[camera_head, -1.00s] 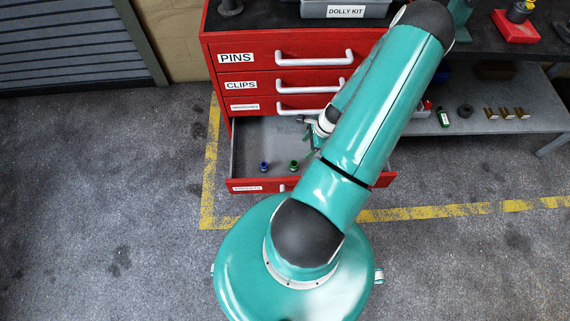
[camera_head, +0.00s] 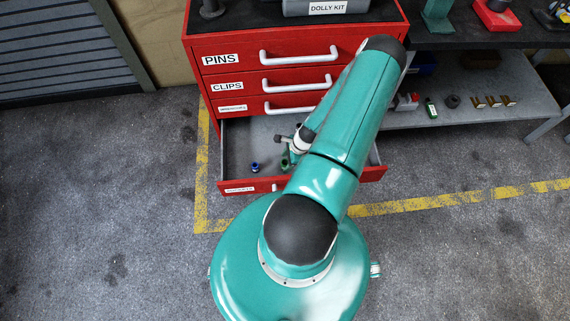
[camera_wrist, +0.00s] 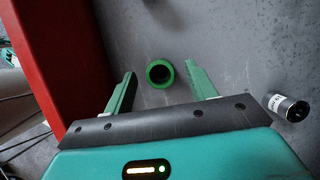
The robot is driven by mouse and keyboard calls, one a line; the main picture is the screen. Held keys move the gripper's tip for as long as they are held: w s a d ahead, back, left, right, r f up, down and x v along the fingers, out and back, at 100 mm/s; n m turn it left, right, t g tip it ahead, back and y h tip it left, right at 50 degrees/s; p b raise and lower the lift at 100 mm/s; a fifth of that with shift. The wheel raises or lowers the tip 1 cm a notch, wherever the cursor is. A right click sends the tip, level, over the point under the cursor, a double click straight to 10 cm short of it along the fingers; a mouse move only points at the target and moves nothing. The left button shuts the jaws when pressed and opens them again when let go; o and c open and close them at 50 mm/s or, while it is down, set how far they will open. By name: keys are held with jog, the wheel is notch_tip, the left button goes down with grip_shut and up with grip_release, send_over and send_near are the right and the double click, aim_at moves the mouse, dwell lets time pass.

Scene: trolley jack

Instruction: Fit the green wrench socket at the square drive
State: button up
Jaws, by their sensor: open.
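The green wrench socket (camera_wrist: 160,73) stands in the open bottom drawer, seen from above in the wrist view with its round dark opening up. In the head view the socket (camera_head: 285,163) shows small beside my arm. My gripper (camera_wrist: 163,80) is open, its two green fingers apart. The socket appears between and slightly beyond the fingertips in the picture; I cannot tell the height gap. In the head view my gripper (camera_head: 293,152) is over the drawer, partly hidden by my arm. I cannot make out the square drive.
A blue socket (camera_head: 255,167) stands left in the drawer (camera_head: 235,150). The red drawer wall (camera_wrist: 62,60) is close left of the fingers. A red cabinet (camera_head: 235,80) stands behind, beside a grey shelf (camera_head: 450,115).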

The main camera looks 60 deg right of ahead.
jog(key=shift+x, duration=1)
jog(key=shift+c, duration=0.3)
jog(key=c, duration=1.1)
jog(key=shift+r, duration=0.15)
